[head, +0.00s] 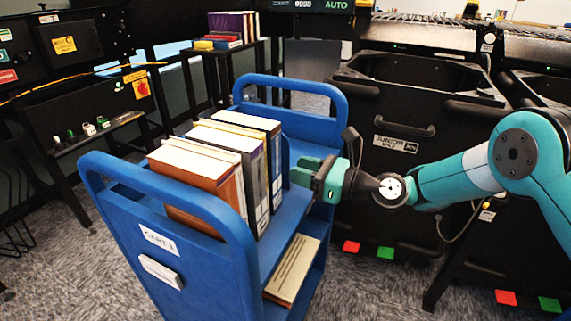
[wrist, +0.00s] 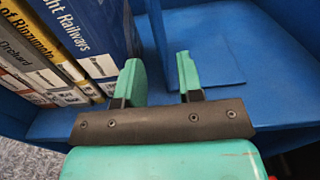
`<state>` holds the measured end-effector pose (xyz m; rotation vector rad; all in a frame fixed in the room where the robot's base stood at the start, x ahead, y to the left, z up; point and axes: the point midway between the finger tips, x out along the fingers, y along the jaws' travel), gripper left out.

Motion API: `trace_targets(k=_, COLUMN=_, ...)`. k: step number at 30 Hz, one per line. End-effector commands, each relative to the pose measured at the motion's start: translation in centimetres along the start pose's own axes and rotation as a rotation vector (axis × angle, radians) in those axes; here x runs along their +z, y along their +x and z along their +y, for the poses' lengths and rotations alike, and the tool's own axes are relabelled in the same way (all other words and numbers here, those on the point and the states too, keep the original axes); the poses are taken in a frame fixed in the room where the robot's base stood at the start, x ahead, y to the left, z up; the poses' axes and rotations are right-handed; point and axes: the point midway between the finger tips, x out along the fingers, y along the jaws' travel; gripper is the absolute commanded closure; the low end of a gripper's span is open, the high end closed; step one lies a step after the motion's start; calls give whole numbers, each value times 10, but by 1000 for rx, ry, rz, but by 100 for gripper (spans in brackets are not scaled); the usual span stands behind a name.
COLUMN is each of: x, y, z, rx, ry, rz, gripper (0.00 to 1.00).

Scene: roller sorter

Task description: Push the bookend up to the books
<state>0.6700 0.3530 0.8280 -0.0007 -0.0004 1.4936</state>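The books (head: 205,165) stand upright in a row on the top shelf of a blue cart (head: 185,255). Their spines also show at the left of the wrist view (wrist: 70,40). The blue bookend (wrist: 205,45) is in the wrist view, right of the books, on the same blue shelf; its colour blends with the cart, and it is hard to make out in the head view. My gripper (head: 318,175) reaches over the cart's right side. In the wrist view its two green fingers (wrist: 158,78) are apart, with the left finger close to the nearest book and the right finger overlapping the bookend.
The cart's lower shelf holds a book (head: 292,268). The blue end handles (head: 292,84) rise above the top shelf. Black bins (head: 410,150) stand behind and right of the cart. A small rack with books (head: 228,55) stands at the back.

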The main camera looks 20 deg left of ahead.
Motion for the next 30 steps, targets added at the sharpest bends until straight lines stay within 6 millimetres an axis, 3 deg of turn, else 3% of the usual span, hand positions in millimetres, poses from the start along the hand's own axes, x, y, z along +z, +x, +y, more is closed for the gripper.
trace_targets(k=7, x=0, y=33, z=0, rx=0, ry=-1, rz=-1, gripper=66)
trace_targets(k=20, x=0, y=41, z=0, rx=-1, ry=1, rz=0, gripper=66)
trace_targets(k=25, x=0, y=41, z=0, rx=-1, ry=1, rz=0, gripper=100)
trace_targets(k=30, x=0, y=41, z=0, rx=-1, ry=1, rz=0, gripper=100)
